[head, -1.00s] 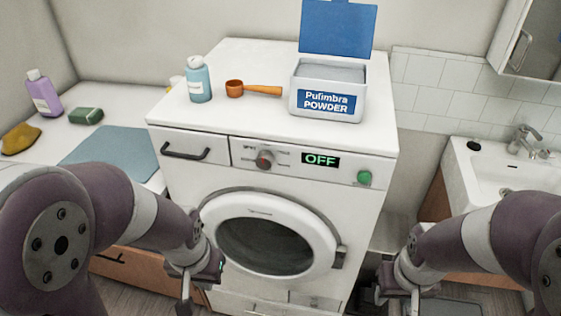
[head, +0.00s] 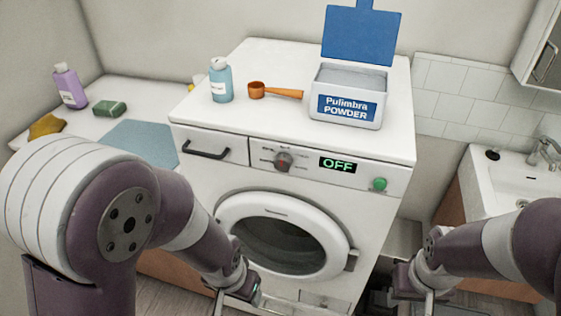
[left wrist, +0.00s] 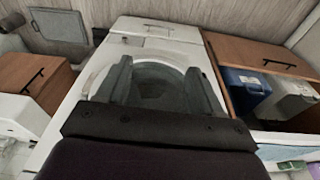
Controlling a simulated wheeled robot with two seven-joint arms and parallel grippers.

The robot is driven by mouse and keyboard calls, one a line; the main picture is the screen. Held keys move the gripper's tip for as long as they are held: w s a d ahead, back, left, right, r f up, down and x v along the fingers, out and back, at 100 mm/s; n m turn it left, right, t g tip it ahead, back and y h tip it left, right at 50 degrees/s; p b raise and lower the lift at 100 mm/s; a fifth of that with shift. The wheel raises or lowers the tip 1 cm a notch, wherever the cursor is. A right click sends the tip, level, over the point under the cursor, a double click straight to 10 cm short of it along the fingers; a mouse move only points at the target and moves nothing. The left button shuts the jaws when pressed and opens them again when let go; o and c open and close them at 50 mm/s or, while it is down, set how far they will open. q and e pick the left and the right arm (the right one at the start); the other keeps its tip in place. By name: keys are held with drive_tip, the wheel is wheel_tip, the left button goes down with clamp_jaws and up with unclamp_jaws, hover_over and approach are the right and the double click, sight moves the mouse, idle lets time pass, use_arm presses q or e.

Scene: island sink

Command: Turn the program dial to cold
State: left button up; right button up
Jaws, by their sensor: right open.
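The program dial (head: 284,161), a dark knob with a reddish centre, sits on the front panel of the white washing machine (head: 200,165). The marks around it are too small to read. The display (head: 338,165) right of it reads OFF. My left gripper (head: 236,306) is low in front of the machine, below and left of the dial and apart from it. In the left wrist view its two fingers (left wrist: 162,88) are spread and empty before the round door. My right gripper (head: 411,308) is open, low at the machine's right, partly cut off by the picture's bottom edge.
A green button (head: 379,184) is at the panel's right and a drawer handle (head: 206,150) at its left. On top stand a powder box (head: 348,96), an orange scoop (head: 275,91) and a blue bottle (head: 221,80). A sink (head: 520,180) is at the right.

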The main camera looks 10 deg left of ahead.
use_arm(q)
drive_tip(key=w+d+m+t+h, duration=0.1)
drive_tip(key=w+d+t, duration=0.2)
drive_tip(key=w+t, duration=0.2)
drive_tip(key=t+p, duration=0.1)
drive_tip(key=t, duration=1)
approach(282, 166)
drive_tip(key=shift+m+h, duration=0.4)
drive_tip(key=w+p, duration=0.1)
drive_tip(key=w, duration=0.5)
drive_tip(key=w+p, duration=0.1)
drive_tip(key=w, duration=0.2)
drive_tip(key=shift+d+p, duration=0.3)
drive_tip(key=shift+p, duration=0.05)
use_arm(e)
wheel_tip(282, 166, up, 4)
drive_tip(key=shift+r, duration=0.25)
use_arm(q)
drive_tip(key=c, duration=1.1)
